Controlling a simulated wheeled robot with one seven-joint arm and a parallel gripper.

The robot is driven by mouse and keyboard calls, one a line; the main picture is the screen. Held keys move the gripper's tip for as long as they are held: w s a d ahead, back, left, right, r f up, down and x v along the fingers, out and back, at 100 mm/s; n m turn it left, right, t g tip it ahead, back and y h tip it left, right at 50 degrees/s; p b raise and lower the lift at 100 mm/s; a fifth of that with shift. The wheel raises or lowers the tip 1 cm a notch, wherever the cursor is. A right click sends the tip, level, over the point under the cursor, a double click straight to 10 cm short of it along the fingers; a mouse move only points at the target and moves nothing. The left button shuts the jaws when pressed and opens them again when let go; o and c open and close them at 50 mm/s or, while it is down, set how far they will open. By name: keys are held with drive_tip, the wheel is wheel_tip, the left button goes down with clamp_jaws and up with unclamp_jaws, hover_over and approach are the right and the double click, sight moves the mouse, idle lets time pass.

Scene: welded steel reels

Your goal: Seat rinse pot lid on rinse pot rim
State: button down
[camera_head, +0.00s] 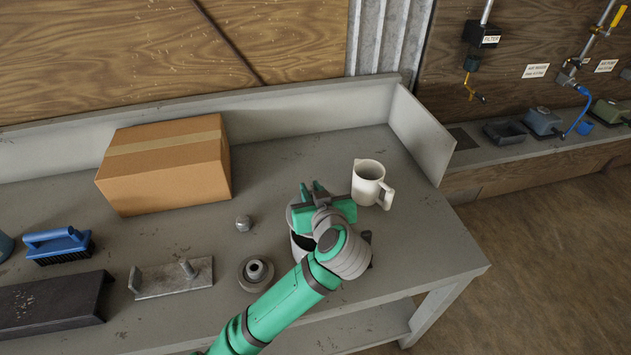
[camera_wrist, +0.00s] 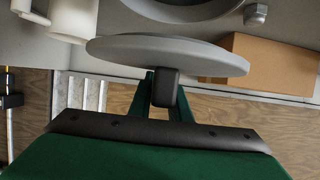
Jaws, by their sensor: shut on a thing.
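The rinse pot lid (camera_wrist: 165,53) is a grey disc seen nearly edge-on in the wrist view. My gripper (camera_wrist: 166,88) is shut on its dark knob, and the lid is tilted in this picture. The rinse pot (camera_wrist: 185,12) shows as a round grey rim at the top of the wrist view, with a visible gap between rim and lid. In the head view my gripper (camera_head: 318,194) is over the rinse pot (camera_head: 301,248), whose dark opening shows partly. My wrist hides most of the pot and the lid there.
A white mug (camera_head: 367,183) stands close on the right, near the gripper. A cardboard box (camera_head: 168,165), a hex nut (camera_head: 243,223), a flanged part (camera_head: 256,272), a steel plate with pegs (camera_head: 172,278) and a blue brush (camera_head: 58,245) are to the left. The bench's right end is clear.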

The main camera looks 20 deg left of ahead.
drive_tip(key=shift+d+r, duration=0.1)
drive_tip(key=shift+w, duration=0.1)
drive_tip(key=shift+d+f, duration=0.15)
drive_tip(key=shift+f, duration=0.3)
drive_tip(key=shift+s+a+f, duration=0.1)
drive_tip(key=shift+a+f, duration=0.05)
drive_tip(key=shift+f, duration=0.4)
drive_tip(key=shift+s+a+f, duration=0.1)
drive_tip(key=shift+a+f, duration=0.05)
drive_tip(key=shift+f, duration=0.35)
drive_tip(key=shift+d+f, duration=0.15)
drive_tip(key=shift+f, duration=0.35)
drive_tip(key=shift+w, duration=0.1)
drive_tip(key=shift+a, duration=0.2)
drive_tip(key=shift+d, duration=0.3)
idle(0.4)
drive_tip(key=shift+w, duration=0.2)
idle(0.5)
